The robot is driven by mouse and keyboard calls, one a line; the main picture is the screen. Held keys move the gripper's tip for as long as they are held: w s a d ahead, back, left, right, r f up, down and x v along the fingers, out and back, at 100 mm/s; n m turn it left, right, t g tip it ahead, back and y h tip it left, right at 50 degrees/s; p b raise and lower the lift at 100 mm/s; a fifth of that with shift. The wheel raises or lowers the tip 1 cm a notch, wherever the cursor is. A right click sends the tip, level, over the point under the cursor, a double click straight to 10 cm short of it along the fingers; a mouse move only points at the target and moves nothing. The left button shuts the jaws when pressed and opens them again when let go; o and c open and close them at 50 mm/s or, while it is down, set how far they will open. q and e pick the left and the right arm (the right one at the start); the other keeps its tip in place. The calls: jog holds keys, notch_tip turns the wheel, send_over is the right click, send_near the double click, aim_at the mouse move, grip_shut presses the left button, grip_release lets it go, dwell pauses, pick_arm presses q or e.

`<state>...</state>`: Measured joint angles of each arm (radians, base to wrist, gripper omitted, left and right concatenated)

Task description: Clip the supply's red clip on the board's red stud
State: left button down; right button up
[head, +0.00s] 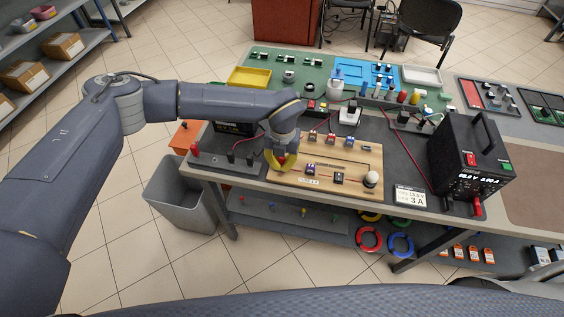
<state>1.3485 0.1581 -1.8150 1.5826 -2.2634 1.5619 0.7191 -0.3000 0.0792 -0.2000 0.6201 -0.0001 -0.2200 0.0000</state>
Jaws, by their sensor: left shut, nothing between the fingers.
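The wooden board (340,187) lies on the dark mat near the bench's front edge. Small reddish parts (312,135) stand along its back edge; I cannot tell which is the red stud. The black power supply (467,158) stands to the right, with a lit display and a red plug (477,207) low on its front. A red lead (413,158) runs over the mat left of it. My right gripper is out of view.
A grey bin (182,195) stands on the floor left of the bench. A green mat with a yellow tray (249,77), a blue tray and small parts lies behind the board. A label card (409,196) sits between board and supply. Colored rings hang below.

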pick_arm(q)
jog(key=shift+f, duration=0.1)
dwell(0.7)
jog(key=c, duration=1.6)
grip_release()
jog(key=shift+o, duration=0.4)
jog(key=shift+w+a, duration=0.1)
jog(key=shift+a, duration=0.05)
jog(key=o, duration=0.4)
jog(key=shift+d+r, duration=0.2)
jog(key=shift+r, duration=4.3)
